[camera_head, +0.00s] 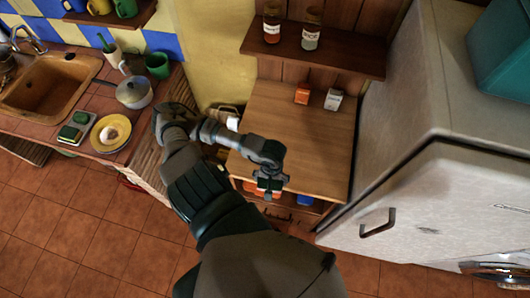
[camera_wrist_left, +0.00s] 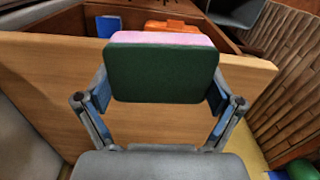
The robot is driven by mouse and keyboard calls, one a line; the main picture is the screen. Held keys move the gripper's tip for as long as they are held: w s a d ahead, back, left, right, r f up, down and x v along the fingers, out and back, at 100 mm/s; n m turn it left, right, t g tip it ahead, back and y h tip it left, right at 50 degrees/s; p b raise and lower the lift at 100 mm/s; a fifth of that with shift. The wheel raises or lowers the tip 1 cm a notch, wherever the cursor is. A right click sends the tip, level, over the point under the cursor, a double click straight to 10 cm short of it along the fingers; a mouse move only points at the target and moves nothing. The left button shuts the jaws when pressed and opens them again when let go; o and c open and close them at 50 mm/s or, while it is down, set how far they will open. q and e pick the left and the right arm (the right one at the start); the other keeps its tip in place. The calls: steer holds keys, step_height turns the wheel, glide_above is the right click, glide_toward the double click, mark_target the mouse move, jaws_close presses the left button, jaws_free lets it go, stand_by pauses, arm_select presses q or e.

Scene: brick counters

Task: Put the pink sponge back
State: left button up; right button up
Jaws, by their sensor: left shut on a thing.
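The pink sponge (camera_wrist_left: 165,39) has a dark green face (camera_wrist_left: 160,76) turned to the left wrist camera, with its pink layer along the top edge. My left gripper (camera_head: 270,188) is shut on it, with one finger at each side in the left wrist view (camera_wrist_left: 161,88). In the head view this gripper is at the front edge of the wooden cabinet (camera_head: 285,135), and the sponge cannot be made out clearly there. A small tray (camera_head: 77,127) with green, sponge-like items lies by the sink. My right gripper is not in view.
A yellow plate (camera_head: 122,122) is left of my arm; a fridge (camera_head: 400,190) stands right.

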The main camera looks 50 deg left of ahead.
arm_select(q)
steer(key=shift+s+d+r+m, duration=0.1)
steer(key=shift+s+r+m, duration=0.1)
steer(key=shift+s, duration=0.25)
steer(key=shift+s+d+r+m, duration=0.1)
steer(key=shift+s+m, duration=0.1)
steer(key=shift+s, duration=0.25)
steer(key=shift+s+a+f, duration=0.1)
steer(key=shift+a+f, duration=0.05)
steer(key=shift+a, duration=0.05)
steer(key=shift+w+a+f+b, duration=0.2)
steer(key=shift+w+a+b, duration=0.25)
steer(key=shift+a+b, duration=0.25)
steer(key=w+a+p, duration=0.1)
steer(key=w+a, duration=0.1)
steer(key=a, duration=0.1)
steer(key=w+a+p, duration=0.1)
steer(key=w+a, duration=0.2)
steer(key=w+a+p, duration=0.1)
steer(key=w+a, duration=0.2)
steer(key=shift+a+f+p, duration=0.35)
steer(key=shift+p, duration=0.05)
steer(key=f, duration=0.1)
steer(key=f+p, duration=0.1)
steer(key=shift+w+a+f, duration=0.3)
steer(key=shift+w+f, duration=0.05)
steer(key=shift+f, duration=0.5)
steer(key=o, duration=0.9)
steer(key=shift+r, duration=0.1)
